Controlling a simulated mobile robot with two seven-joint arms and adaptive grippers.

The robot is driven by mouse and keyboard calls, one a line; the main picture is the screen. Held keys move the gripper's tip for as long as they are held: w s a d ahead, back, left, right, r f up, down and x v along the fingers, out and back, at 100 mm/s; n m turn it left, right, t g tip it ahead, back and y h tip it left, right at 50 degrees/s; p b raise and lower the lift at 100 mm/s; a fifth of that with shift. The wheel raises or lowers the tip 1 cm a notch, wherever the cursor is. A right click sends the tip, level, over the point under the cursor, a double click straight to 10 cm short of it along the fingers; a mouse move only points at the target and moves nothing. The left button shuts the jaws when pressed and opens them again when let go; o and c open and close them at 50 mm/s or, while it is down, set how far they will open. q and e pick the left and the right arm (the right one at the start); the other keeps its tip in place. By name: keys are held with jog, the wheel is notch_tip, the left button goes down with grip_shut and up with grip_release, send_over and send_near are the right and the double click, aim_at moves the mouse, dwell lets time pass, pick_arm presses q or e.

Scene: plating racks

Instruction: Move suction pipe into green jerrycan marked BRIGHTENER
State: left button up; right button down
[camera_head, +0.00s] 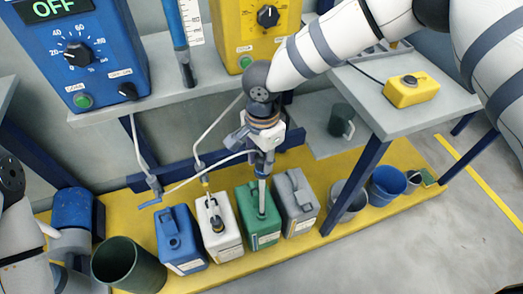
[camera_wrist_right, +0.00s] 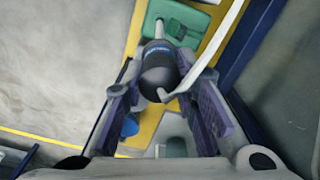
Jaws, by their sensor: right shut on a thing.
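My right gripper (camera_head: 263,158) is shut on the suction pipe (camera_head: 262,193), a grey tube held upright, with a pale hose running from its top. The pipe's lower end overlaps the opening of the green jerrycan (camera_head: 268,238); how deep it sits I cannot tell. The jerrycan has a white label, too small to read. In the right wrist view, the fingers (camera_wrist_right: 160,100) are on both sides of the pipe's dark head (camera_wrist_right: 157,72), and the green jerrycan (camera_wrist_right: 185,20) shows beyond it. Part of my left arm shows at the left edge; its gripper is out of view.
A blue jerrycan (camera_head: 179,244) and a white jerrycan (camera_head: 218,241) stand left of the green one, a grey jerrycan (camera_head: 297,204) right of it. Another pipe stands in the white one. A dark green bucket (camera_head: 128,265) is at the left. The shelf post (camera_head: 352,187) rises at the right.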

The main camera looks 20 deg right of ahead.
jog(key=b, duration=0.2)
send_over(262, 205)
jog(key=f, duration=0.6)
jog(key=shift+w+d+f, duration=0.15)
jog(key=shift+w+f, duration=0.15)
jog(key=shift+f+b, duration=1.75)
jog(key=shift+f, duration=1.6)
jog(key=shift+f+b, duration=1.8)
jog(key=shift+f, duration=1.3)
pick_arm(q)
jog(key=s+f+g+b, duration=0.2)
jog(key=s+f, duration=0.5)
jog(key=f, duration=0.4)
jog(key=shift+g, duration=0.3)
pick_arm(e)
jog(key=shift+w+f, duration=0.1)
jog(key=shift+f, duration=1.6)
pick_arm(q)
jog(key=shift+s+f+b, duration=0.35)
jog(key=shift+f+b, duration=0.3)
jog(key=shift+b, duration=0.4)
pick_arm(e)
jog(key=shift+f, duration=1.2)
